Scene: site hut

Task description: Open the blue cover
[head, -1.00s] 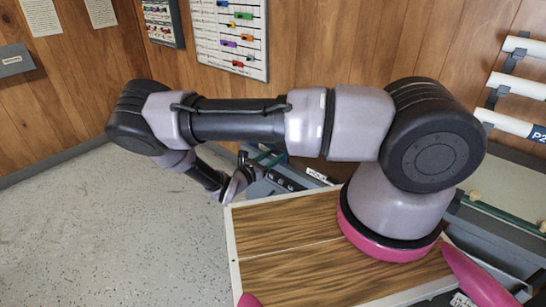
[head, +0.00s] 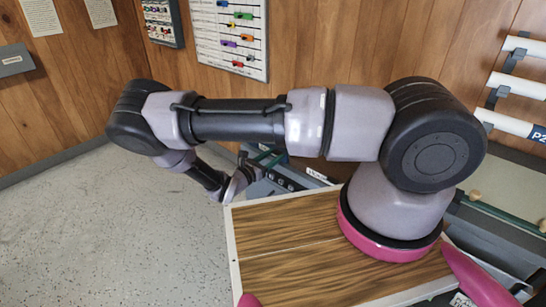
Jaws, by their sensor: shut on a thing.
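My gripper (head: 241,180) shows small and partly hidden beyond the wooden-topped surface, at the end of my bent arm. It is at the left end of a blue-grey unit (head: 272,184) with dark markings on its front. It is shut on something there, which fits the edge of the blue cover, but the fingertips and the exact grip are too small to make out. My upper arm and the board hide much of the unit, so I cannot tell how far the cover is open.
A wood-grain board with a white rim (head: 228,240) fills the lower middle. White rolled tubes (head: 515,83) sit on a wall rack at the right. A whiteboard with coloured tags (head: 230,35) hangs at the back. The speckled floor (head: 110,220) at the left is clear.

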